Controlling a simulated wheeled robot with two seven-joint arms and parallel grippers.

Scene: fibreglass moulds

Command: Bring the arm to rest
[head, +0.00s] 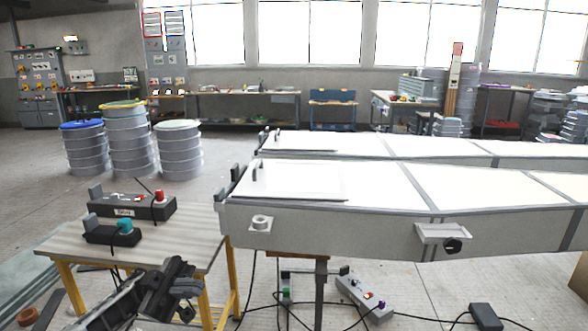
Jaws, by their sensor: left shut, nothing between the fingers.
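My left arm comes in from the bottom left, and its dark left gripper (184,288) is shut and empty. In the picture it overlaps the right front part of the small wooden table (70,240) with yellow legs. I cannot tell how far the gripper is from the table's edge. My right gripper is not in view.
Two control boxes, one with a red button (158,206) and one with a teal knob (124,232), stand on the small table. A long grey mould (330,222) fills the right. Cables and another box (364,300) lie on the floor. Drums (178,152) stand behind.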

